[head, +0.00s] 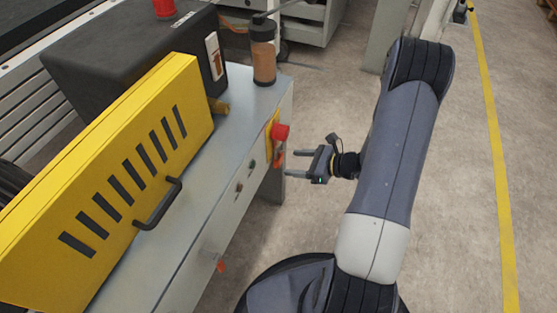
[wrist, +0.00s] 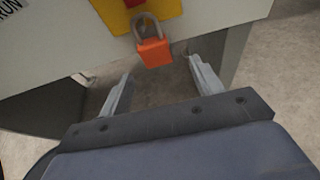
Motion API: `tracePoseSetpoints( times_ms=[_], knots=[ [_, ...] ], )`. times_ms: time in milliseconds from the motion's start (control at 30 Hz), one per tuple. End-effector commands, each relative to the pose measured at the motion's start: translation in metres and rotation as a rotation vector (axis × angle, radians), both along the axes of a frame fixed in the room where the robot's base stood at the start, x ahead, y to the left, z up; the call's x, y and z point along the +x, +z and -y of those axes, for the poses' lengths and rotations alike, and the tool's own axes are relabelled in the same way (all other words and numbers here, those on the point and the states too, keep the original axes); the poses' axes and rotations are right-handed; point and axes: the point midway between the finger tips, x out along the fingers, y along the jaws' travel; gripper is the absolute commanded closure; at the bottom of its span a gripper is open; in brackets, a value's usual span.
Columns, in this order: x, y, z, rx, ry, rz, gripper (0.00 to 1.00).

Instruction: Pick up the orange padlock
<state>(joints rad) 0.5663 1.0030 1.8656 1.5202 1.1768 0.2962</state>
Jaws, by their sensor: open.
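The orange padlock (wrist: 154,53) hangs by its grey shackle from a yellow plate (wrist: 160,8) on the machine's pale side panel. In the head view the padlock (head: 279,159) is a small orange patch below a red button. My gripper (wrist: 158,66) is open and empty, its two fingers pointing toward the panel. In the wrist view the padlock lies between the fingertip lines, just beyond and above the tips. In the head view my gripper (head: 294,163) is just right of the padlock, with a small gap apparent.
The red button (head: 280,131) sticks out above the padlock. The machine's metal top (head: 262,97) carries a brown cylinder (head: 264,62) and a yellow slotted cover (head: 125,170) with a black handle. Another small orange item (head: 221,266) is lower on the panel. Open floor lies to the right.

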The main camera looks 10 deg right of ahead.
Motion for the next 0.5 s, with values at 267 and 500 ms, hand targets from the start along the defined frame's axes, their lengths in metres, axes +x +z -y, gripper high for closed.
tracePoseSetpoints(
  times_ms=[267,500],
  knots=[
    [0.019,-0.007,-0.033,-0.001,0.004,0.0,0.38],
    [0.025,-0.009,-0.04,0.0,0.001,0.0,0.38]
  ],
)
